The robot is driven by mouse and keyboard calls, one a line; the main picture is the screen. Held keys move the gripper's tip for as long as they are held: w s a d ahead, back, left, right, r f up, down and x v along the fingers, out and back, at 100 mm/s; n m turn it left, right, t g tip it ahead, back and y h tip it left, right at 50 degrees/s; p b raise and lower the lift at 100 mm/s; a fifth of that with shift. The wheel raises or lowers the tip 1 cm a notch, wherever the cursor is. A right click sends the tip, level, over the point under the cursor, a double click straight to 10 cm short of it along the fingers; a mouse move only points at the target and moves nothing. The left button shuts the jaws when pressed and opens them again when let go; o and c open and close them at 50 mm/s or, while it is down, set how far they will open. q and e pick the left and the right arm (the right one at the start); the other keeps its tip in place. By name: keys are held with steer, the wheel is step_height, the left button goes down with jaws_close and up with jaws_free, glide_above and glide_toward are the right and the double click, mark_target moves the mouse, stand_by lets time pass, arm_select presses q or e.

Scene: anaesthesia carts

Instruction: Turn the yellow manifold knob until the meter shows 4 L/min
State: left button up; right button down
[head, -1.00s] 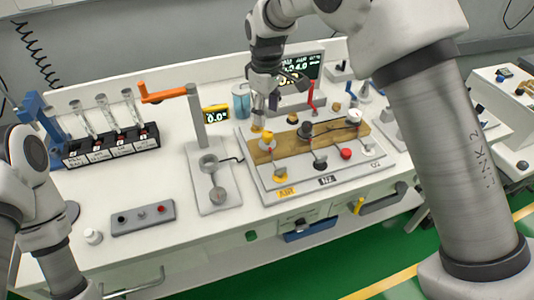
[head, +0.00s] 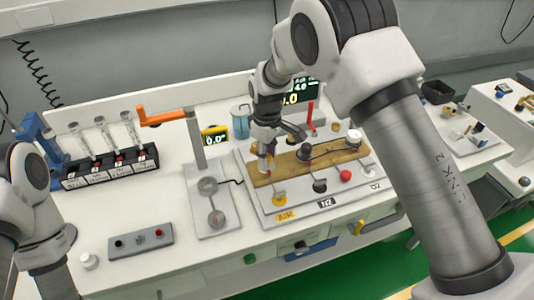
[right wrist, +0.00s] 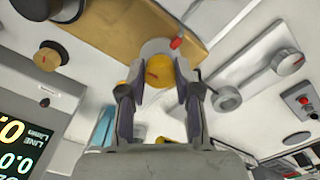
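The yellow manifold knob (right wrist: 158,70) sits on a pale round disc at the edge of the wooden board in the right wrist view. My right gripper (right wrist: 159,75) is open, with one finger on each side of the knob and small gaps visible. In the head view my right gripper (head: 266,162) points down at the board's left end and hides most of the knob. The dark meter screen (head: 299,92) is partly hidden by my right arm; a large yellow ".0" and a small "4.0" show. It is cut off in the right wrist view (right wrist: 20,145). My left gripper is out of view.
The wooden board (head: 325,165) carries other knobs, with a yellow AIR knob (head: 279,199) in front. A small yellow-framed display (head: 215,135) reads about 0.0. An orange lever (head: 162,118) stands left. A vial rack (head: 110,168) is further left.

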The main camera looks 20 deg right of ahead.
steer(key=shift+r+p, duration=0.15)
steer(key=shift+p, duration=0.35)
steer(key=shift+f, duration=0.25)
steer(key=c, duration=0.8)
jaws_free()
steer(key=shift+r, duration=0.1)
step_height(320, 180, up, 12)
